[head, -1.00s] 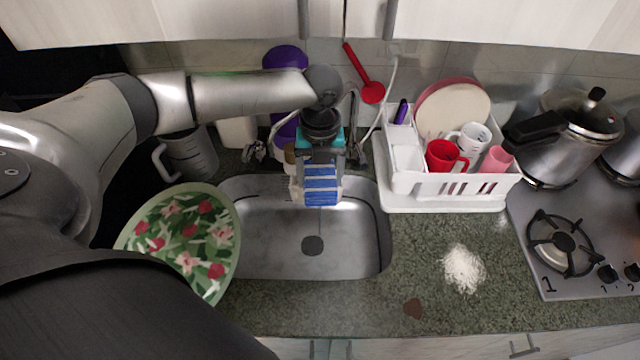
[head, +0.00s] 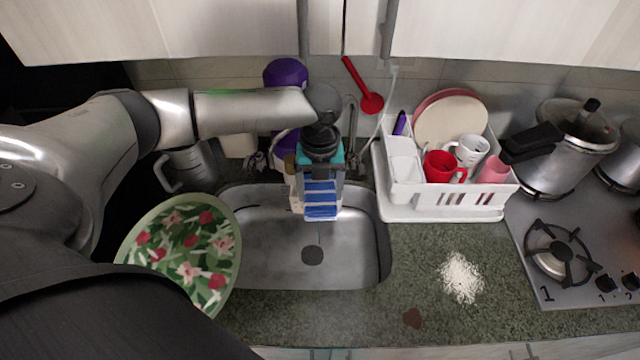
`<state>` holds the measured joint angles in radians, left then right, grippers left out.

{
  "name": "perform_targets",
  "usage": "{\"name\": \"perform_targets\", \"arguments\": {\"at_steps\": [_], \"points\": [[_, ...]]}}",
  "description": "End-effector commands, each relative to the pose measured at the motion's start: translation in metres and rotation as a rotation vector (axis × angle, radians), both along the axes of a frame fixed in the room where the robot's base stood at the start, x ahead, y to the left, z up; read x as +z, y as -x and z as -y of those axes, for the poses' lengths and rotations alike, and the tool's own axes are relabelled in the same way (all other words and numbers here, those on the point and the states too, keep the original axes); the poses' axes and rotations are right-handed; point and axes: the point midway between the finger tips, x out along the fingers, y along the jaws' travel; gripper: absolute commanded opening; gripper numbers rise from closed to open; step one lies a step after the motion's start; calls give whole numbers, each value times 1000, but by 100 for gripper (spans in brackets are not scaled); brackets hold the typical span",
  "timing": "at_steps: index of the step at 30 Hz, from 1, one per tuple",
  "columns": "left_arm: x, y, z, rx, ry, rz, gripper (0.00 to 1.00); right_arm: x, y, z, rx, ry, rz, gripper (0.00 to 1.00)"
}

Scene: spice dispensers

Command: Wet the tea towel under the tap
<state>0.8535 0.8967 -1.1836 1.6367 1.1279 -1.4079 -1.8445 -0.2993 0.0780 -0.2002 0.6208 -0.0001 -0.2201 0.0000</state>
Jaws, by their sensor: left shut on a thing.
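The tea towel (head: 320,200), with blue and white stripes, hangs bunched over the back part of the sink (head: 265,250). My left gripper (head: 321,168) comes down from above and is shut on the towel. The tap (head: 352,135) is mostly hidden behind my left gripper and forearm; only thin metal parts show beside it. I cannot tell whether water runs or whether the towel touches the spout. My right gripper is not in view.
A white dish rack (head: 455,205) with cups and plates stands right of the sink. A floral plate (head: 185,255) overlaps the sink's left edge. A stove with a pressure cooker (head: 565,145) is at right.

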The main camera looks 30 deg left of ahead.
Motion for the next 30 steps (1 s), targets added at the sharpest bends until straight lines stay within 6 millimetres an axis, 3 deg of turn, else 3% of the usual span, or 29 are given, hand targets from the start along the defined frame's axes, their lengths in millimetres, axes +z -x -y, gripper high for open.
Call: {"name": "perform_targets", "arguments": {"at_steps": [21,30], "points": [[2,50,31,-1,2,-1,36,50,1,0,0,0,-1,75],[0,55,34,0,2,1,36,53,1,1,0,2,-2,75]]}}
